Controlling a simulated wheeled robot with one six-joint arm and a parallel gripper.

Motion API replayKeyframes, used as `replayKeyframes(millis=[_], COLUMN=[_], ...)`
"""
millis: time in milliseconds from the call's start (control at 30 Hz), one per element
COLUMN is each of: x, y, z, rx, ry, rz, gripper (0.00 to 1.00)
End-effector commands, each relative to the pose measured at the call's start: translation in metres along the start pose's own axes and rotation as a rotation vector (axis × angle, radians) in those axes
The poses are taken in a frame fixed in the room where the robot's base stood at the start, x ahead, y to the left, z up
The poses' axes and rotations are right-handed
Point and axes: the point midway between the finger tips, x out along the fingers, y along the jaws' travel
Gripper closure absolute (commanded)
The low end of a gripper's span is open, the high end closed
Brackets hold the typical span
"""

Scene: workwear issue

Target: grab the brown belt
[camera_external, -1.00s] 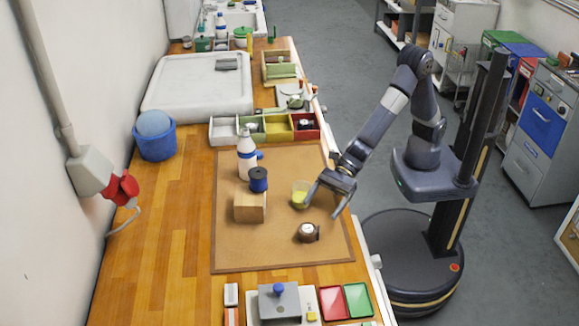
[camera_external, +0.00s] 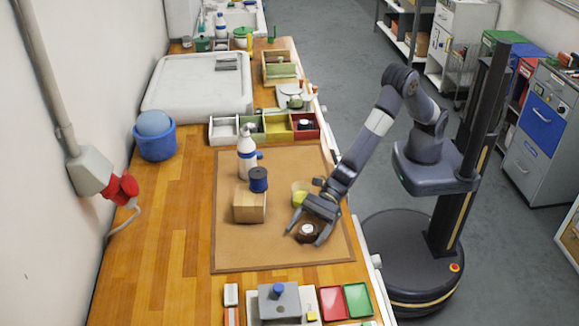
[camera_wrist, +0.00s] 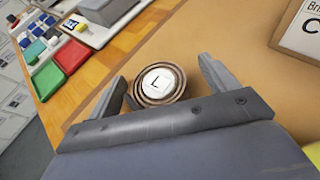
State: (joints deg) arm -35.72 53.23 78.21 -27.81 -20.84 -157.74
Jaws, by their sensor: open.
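The brown belt (camera_wrist: 139,99) is a tight coil with a white round tag marked "L" on top, lying on the tan mat. In the external view the belt (camera_external: 307,239) is partly covered by my gripper (camera_external: 305,238). My gripper is open, with its fingers on either side of the coil; in the wrist view the gripper (camera_wrist: 162,80) has one finger left and one right of the belt. The near edge of the coil is hidden behind the gripper body. I cannot tell whether a finger touches it.
A clear cup with yellow contents (camera_external: 299,190) stands close behind my gripper. A wooden block (camera_external: 250,208) with a dark blue spool (camera_external: 259,178) and a white bottle (camera_external: 246,158) are further left. Red (camera_external: 332,303) and green trays (camera_external: 358,299) lie near the front. The mat's front (camera_external: 250,255) is clear.

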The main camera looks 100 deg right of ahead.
Motion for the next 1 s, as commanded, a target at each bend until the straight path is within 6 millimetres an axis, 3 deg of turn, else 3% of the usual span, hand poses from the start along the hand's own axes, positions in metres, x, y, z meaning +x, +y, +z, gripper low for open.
replayKeyframes(millis=[167,433,1000], x=[0.0116,0.0129,0.0126], y=[0.0004,0.0004,0.0003], z=[0.0005,-0.0004,-0.0003], rx=[0.000,0.000,-0.001], ry=[0.000,0.000,0.000], rz=[0.001,0.001,0.000], gripper=[0.19,0.20,0.66])
